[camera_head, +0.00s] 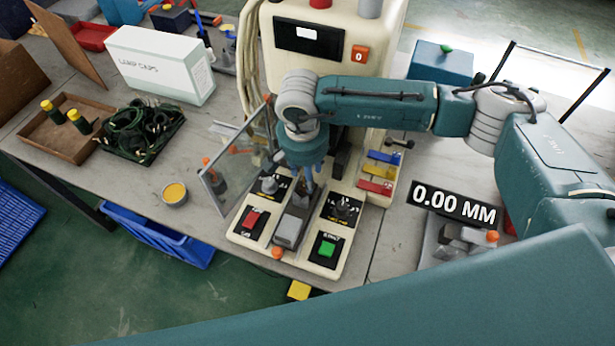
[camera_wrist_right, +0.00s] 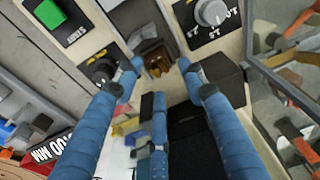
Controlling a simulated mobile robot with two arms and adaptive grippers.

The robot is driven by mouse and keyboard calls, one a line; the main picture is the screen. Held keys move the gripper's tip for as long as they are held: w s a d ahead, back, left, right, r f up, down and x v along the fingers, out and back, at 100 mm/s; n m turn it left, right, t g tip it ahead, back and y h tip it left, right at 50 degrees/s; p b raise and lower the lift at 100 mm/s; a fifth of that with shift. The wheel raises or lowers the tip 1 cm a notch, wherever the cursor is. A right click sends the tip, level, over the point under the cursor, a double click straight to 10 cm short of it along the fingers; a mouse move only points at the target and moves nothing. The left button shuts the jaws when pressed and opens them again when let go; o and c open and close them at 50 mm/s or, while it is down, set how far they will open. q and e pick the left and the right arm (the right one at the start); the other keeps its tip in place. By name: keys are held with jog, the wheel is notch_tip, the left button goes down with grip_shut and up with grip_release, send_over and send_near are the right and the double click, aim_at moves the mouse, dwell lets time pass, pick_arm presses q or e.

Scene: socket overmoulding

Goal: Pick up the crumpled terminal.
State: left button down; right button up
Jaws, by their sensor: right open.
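My right gripper (camera_head: 311,178) reaches down to the middle of the machine's control panel, between its knobs and buttons. In the right wrist view its blue fingers (camera_wrist_right: 158,72) are open and spread. A small copper-brown piece (camera_wrist_right: 155,58) sits in a dark recess between the two far fingertips, with no clear contact. It looks like the crumpled terminal, but its shape is too small to be sure. In the head view the gripper hides that spot. My left gripper is not in view.
The cream machine (camera_head: 330,255) carries a red button (camera_head: 253,219), a green button (camera_head: 327,249) and knobs. A clear guard panel (camera_head: 235,165) stands close left of the gripper. A grey block (camera_head: 289,230) lies in front. A gauge display (camera_head: 453,205) stands at right.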

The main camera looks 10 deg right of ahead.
jog(key=shift+f, duration=0.75)
jog(key=c, duration=0.9)
jog(key=shift+o, duration=0.2)
jog(key=shift+w+r, duration=0.1)
jog(key=shift+r, duration=0.05)
